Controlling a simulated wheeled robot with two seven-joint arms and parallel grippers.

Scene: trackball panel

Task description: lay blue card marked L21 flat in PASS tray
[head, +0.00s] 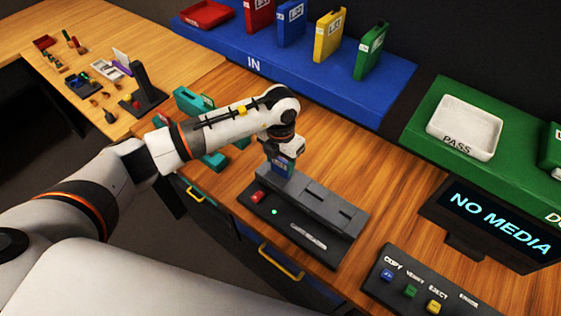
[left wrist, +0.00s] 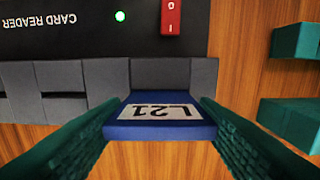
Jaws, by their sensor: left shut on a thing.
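The blue card marked L21 (left wrist: 160,118) is between the green fingers of my left gripper (left wrist: 160,108), which is shut on it. In the head view the blue card (head: 281,167) hangs below my left gripper (head: 282,153), at the left end of the card reader (head: 315,205). I cannot tell whether its lower end touches the reader's grey block. The PASS tray (head: 466,122) is white and shallow and looks empty; it lies on the green shelf at the right. My right gripper is not in view.
A screen (head: 497,222) reading NO MEDIA and a button panel (head: 425,287) stand right of the reader. The blue IN shelf (head: 330,75) holds several upright coloured cases and a red tray (head: 205,14). Teal blocks (head: 190,100) sit left. Wood between reader and green shelf is clear.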

